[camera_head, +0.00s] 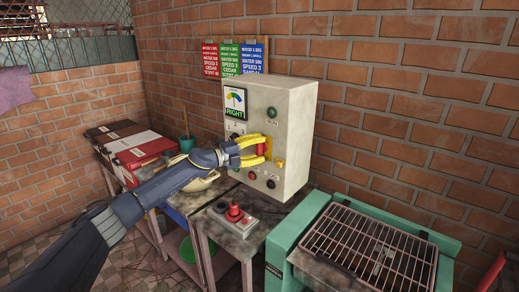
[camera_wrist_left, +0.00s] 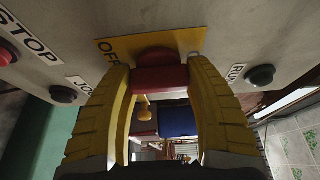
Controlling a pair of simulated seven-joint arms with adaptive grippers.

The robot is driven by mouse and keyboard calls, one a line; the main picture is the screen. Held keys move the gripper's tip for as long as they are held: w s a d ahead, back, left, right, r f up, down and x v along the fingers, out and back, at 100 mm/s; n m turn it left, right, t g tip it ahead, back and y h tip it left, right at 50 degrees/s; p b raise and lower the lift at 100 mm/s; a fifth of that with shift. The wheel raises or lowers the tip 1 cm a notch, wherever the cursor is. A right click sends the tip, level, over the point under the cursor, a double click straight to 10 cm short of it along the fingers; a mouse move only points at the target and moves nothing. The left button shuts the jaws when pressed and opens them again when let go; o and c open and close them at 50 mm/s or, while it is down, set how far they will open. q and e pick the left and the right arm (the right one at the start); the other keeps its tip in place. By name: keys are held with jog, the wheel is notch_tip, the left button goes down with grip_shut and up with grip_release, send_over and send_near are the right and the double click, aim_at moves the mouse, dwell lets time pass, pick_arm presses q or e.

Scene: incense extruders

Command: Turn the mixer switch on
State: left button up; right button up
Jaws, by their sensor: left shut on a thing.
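The mixer's grey control box (camera_head: 298,130) stands upright by the brick wall and has a gauge and a "RIGHT" label on its front. My left gripper (camera_head: 263,149) reaches it from the left, its yellow fingers shut on the red switch handle (camera_head: 261,152). In the left wrist view the red handle (camera_wrist_left: 160,80) sits between the two fingers, in front of a yellow plate (camera_wrist_left: 185,41). My right gripper is not in view.
Several buttons surround the switch, including a red one (camera_head: 252,175) below it and a dark one (camera_wrist_left: 261,76) by "RUN". A box with a red knob (camera_head: 234,213) stands on the table below. A green-framed machine with a wire rack (camera_head: 370,240) is at the right.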

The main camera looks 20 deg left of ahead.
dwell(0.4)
pick_arm(q)
jog(key=o, duration=1.2)
jog(key=v, duration=1.2)
jog(key=shift+r, duration=0.1)
